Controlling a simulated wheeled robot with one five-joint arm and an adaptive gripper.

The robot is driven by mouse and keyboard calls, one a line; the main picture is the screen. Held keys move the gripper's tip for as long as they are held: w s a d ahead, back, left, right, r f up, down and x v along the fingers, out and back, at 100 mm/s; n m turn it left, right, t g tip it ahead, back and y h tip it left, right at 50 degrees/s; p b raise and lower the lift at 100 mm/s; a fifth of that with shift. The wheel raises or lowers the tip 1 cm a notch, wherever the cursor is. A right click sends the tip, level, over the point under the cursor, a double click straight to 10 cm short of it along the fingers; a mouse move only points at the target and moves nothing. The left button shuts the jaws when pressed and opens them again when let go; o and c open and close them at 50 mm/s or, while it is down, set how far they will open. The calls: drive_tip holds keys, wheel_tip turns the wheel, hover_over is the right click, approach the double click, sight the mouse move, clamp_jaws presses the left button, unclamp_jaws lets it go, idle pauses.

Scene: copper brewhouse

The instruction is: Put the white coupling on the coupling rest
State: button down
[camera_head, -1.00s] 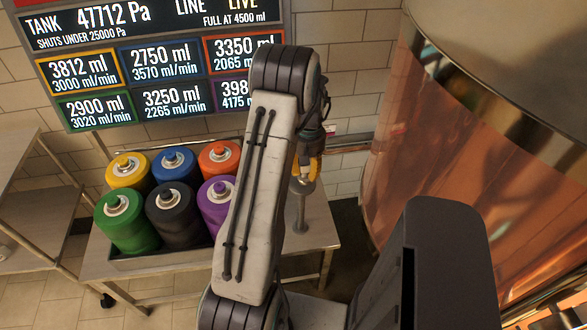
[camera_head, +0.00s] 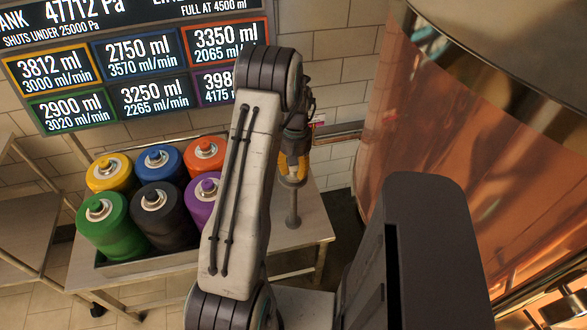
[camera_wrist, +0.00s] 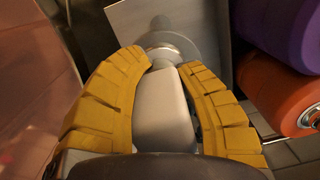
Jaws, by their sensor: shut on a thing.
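My gripper (camera_wrist: 150,75) is shut on the white coupling (camera_wrist: 163,105), a pale smooth block between its two yellow fingers in the wrist view. The coupling rest (camera_head: 293,215) looks like a grey metal post with a round top, standing on the table right of the bottles. Its round disc (camera_wrist: 181,47) shows just beyond my fingertips in the wrist view. The coupling's front end is close to this disc; I cannot tell whether they touch.
Several coloured bottles, including a green one (camera_head: 112,232) and a black one (camera_head: 160,220), stand in a tray on the metal table (camera_head: 245,250), left of the rest. A large copper vessel (camera_head: 450,150) stands to the right. A readout board (camera_head: 130,65) hangs behind.

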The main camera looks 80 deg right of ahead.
drive_tip(key=shift+f, duration=0.15)
drive_tip(key=c, duration=0.8)
unclamp_jaws()
drive_tip(key=shift+c, duration=0.2)
